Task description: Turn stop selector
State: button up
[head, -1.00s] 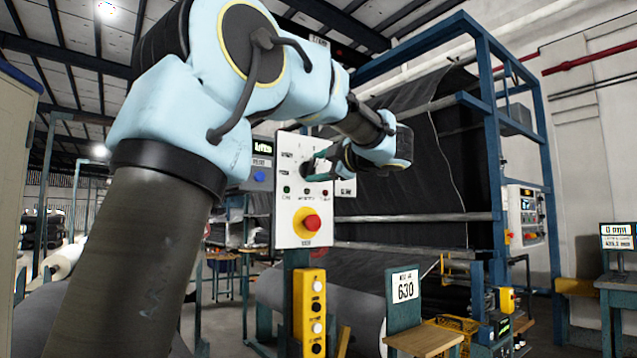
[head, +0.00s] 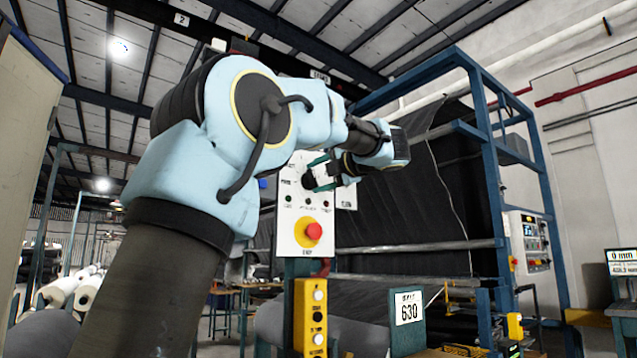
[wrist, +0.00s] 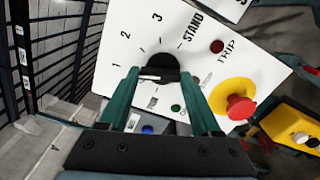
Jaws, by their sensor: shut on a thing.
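The stop selector is a black round knob (wrist: 163,68) on a tilted white panel (wrist: 190,22) in the wrist view. Labels 1, 2, 3 and STAND ring it. My gripper (wrist: 160,78) has its two green fingers on either side of the knob and is shut on it. A pale mark shows at the knob's near edge, but its exact pointing is unclear. In the head view the knob (head: 308,181) sits high on the panel (head: 290,238), with my gripper (head: 322,173) reaching it from the right.
A red stop button (head: 314,231) on a yellow base sits below the knob; it also shows in the wrist view (wrist: 240,107). A yellow button box (head: 310,315) hangs lower. A blue frame (head: 480,130) with dark fabric (head: 400,215) stands behind.

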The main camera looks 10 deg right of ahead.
jog(key=shift+f, duration=0.1)
dwell(0.4)
jog(key=o, duration=1.4)
jog(key=b+v, duration=0.1)
jog(key=v, duration=0.9)
jog(key=shift+s+d+b, duration=0.2)
jog(key=shift+s+b, duration=0.15)
jog(key=shift+b, duration=0.05)
jog(key=shift+s, duration=0.1)
